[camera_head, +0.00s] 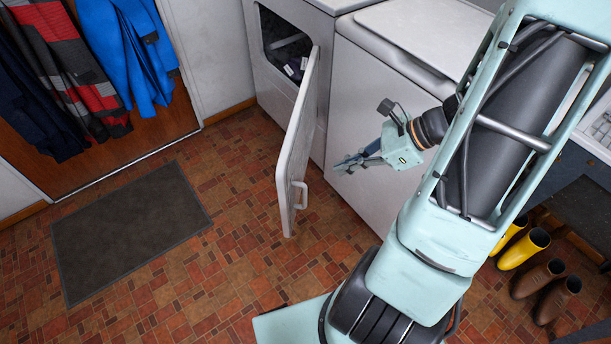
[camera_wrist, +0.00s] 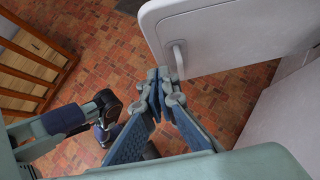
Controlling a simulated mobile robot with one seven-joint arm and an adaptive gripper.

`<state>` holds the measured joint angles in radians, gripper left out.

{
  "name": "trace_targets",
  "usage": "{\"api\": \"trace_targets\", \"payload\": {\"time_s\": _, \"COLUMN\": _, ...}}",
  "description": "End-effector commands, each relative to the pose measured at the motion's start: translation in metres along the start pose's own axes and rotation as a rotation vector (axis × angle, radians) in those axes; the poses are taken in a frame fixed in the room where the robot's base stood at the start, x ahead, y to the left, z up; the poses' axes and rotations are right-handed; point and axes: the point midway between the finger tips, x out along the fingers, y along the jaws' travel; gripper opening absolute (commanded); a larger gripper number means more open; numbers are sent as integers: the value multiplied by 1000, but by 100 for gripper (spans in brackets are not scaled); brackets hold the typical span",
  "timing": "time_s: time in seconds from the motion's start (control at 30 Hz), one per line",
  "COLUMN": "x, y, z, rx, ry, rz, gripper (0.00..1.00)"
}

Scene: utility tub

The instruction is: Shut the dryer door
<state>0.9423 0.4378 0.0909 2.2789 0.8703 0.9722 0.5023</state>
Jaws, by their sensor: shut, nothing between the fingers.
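The dryer door (camera_head: 293,142) stands open, swung out from the dryer (camera_head: 268,76) into the room, with a light handle (camera_head: 300,194) near its free edge. Inside the dark dryer opening (camera_head: 285,47) there is some dark laundry. My gripper (camera_head: 342,166) is shut and empty, to the right of the door in the head view and apart from it. In the wrist view the door (camera_wrist: 235,32) fills the upper right, and its handle (camera_wrist: 179,60) appears just beyond my closed fingertips (camera_wrist: 158,74). I cannot tell whether they touch the handle.
A white washer (camera_head: 372,128) stands right of the dryer, close behind my gripper. A grey mat (camera_head: 130,230) lies on the tiled floor at left. Yellow boots (camera_head: 524,248) and brown boots (camera_head: 548,287) stand at right.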

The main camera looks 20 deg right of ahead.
Motion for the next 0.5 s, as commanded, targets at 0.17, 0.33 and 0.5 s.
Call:
{"api": "trace_targets", "payload": {"time_s": 0.17, "x": 18, "y": 1, "z": 0, "rx": 3, "ry": -8, "rz": 2, "gripper": 0}}
{"api": "trace_targets", "payload": {"time_s": 0.33, "x": 53, "y": 2, "z": -1, "rx": 4, "ry": -6, "rz": 4, "gripper": 0}}
{"api": "trace_targets", "payload": {"time_s": 0.5, "x": 90, "y": 2, "z": -2, "rx": 3, "ry": -6, "rz": 4, "gripper": 0}}
